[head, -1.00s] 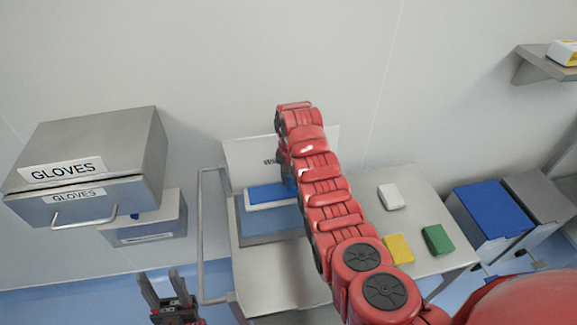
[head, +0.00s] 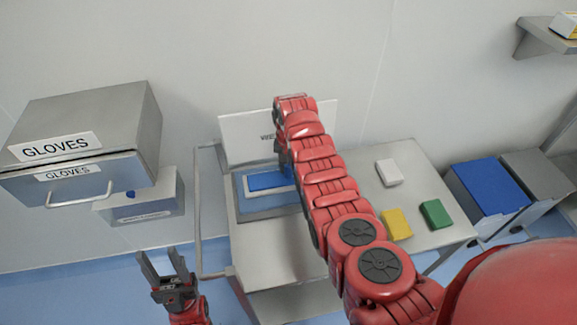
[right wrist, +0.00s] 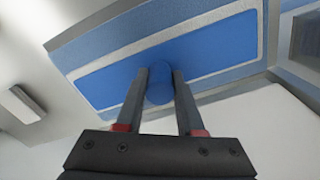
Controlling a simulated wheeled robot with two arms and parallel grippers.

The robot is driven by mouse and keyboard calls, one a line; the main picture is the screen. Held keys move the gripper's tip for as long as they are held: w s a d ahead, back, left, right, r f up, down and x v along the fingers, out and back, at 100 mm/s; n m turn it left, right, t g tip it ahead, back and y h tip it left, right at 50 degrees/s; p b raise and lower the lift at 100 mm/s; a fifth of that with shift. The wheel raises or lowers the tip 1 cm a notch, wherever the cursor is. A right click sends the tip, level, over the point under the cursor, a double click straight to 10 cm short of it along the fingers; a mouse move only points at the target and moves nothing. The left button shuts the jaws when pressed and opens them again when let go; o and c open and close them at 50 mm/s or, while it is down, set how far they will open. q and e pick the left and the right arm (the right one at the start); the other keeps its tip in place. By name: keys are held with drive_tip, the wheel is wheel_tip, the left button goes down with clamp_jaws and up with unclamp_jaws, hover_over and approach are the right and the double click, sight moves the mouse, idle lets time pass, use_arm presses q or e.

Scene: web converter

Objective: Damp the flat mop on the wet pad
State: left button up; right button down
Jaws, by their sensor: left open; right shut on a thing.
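The flat mop (head: 270,181) is a blue slab with a white edge. It lies over the blue wet pad (head: 262,212) on the left part of the steel table. In the right wrist view the mop (right wrist: 215,45) lies flat against the wet pad (right wrist: 85,48), with pad showing around it; full contact cannot be told. My right gripper (right wrist: 160,78) is shut on the mop's round blue handle (right wrist: 160,88). In the head view my arm hides most of this grip. My left gripper (head: 165,262) is open and empty, left of the table.
A white block (head: 389,172), a yellow block (head: 397,224) and a green block (head: 436,214) lie on the steel table (head: 425,178). A white sign panel (head: 240,140) stands behind the pad. The gloves box (head: 95,115) is at left. A blue-lidded bin (head: 490,187) stands right.

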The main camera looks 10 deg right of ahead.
drive_tip(key=shift+f+b, duration=0.5)
drive_tip(key=shift+f, duration=0.15)
idle(1.4)
drive_tip(key=shift+r+p, duration=0.8)
drive_tip(key=shift+r, duration=0.6)
wheel_tip(320, 180, up, 2)
drive_tip(key=shift+r+p, duration=0.1)
drive_tip(key=shift+p, duration=0.3)
drive_tip(key=shift+r, duration=1.05)
drive_tip(key=shift+f, duration=0.1)
